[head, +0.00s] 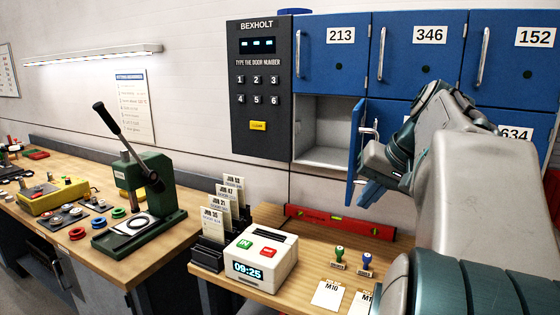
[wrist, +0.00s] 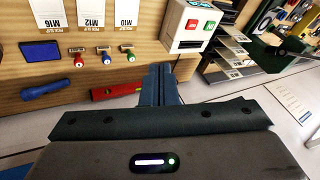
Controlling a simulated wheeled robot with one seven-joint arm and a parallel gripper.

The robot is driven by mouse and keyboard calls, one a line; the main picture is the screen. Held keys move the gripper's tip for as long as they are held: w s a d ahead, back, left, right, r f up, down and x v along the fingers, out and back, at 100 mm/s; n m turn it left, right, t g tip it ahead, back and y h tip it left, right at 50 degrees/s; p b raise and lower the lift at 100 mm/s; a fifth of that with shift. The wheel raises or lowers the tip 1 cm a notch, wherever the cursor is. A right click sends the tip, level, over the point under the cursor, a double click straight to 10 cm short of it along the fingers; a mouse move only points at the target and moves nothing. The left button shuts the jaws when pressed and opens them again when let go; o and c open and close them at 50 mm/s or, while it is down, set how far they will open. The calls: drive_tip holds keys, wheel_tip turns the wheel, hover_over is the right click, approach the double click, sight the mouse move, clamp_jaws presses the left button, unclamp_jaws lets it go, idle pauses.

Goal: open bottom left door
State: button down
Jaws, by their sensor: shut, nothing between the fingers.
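The bottom left door (head: 355,150) of the blue locker bank stands swung open in the head view, seen nearly edge-on with its handle (head: 369,131) on the right-hand face. Its compartment (head: 325,130) is open and looks empty. My gripper (head: 370,192) is just right of the door, by its lower part, with the fingers pointing down. In the wrist view the fingers (wrist: 160,84) are together and hold nothing. I cannot tell whether the gripper touches the door. The handle is not visible in the wrist view.
Closed doors 213 (head: 335,60), 346 (head: 415,60) and 152 (head: 510,60) are above. A keypad panel (head: 260,90) is left of the compartment. Below, the bench holds a red level (head: 340,222), a time clock (head: 262,262), stamps and cards. A green press (head: 140,195) stands left.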

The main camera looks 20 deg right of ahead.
drive_tip(key=s+d+r+t+p, duration=0.1)
drive_tip(key=s+d+r, duration=0.2)
drive_tip(key=d+r, duration=0.5)
drive_tip(key=w+a+f+p, duration=0.1)
drive_tip(key=w+a+f, duration=0.3)
drive_tip(key=w+f, duration=0.3)
drive_tip(key=shift+w+a+f+m+h+p, duration=0.15)
drive_tip(key=shift+w+a+m+h+p, duration=0.2)
drive_tip(key=shift+w, duration=0.4)
